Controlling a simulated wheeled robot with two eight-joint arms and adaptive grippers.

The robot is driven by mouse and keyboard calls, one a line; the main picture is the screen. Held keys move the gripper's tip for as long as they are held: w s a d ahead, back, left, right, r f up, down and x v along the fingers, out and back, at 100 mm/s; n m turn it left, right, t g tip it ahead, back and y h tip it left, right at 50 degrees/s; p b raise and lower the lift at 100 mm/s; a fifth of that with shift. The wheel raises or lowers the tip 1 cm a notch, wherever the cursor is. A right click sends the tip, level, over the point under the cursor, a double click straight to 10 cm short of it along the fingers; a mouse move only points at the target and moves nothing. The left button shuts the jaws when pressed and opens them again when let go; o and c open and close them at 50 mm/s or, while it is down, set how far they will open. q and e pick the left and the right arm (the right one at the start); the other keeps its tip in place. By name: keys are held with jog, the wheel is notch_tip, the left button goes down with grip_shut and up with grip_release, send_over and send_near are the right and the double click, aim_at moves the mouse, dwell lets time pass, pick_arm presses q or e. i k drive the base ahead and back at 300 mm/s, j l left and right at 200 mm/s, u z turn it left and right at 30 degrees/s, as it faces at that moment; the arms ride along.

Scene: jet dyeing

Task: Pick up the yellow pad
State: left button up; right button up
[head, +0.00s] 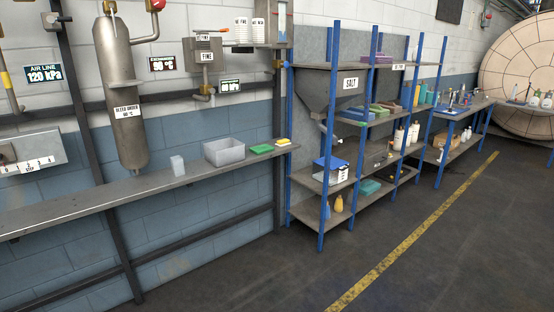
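A small yellow pad (284,142) lies near the right end of the long grey wall shelf (100,201). A green pad (262,149) lies just to its left on the same shelf. The yellow pad looks flat and unobstructed, with a paler edge facing me. Neither of my grippers shows in the head view.
A grey open bin (224,151) and a small pale container (177,165) stand left of the pads. A blue-posted rack (324,187) with loaded shelves stands close to the right. The dark floor (262,270) in front is clear, with a yellow line (415,232).

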aim_at(285, 141)
jog(key=i+z, duration=0.1)
jog(key=i, duration=0.55)
jog(key=i+j, duration=0.1)
jog(key=i, duration=0.5)
jog(key=i+j+z, duration=0.15)
jog(key=i, duration=0.5)
jog(key=i+j, duration=0.1)
jog(key=i, duration=0.55)
jog(key=l+z, duration=0.05)
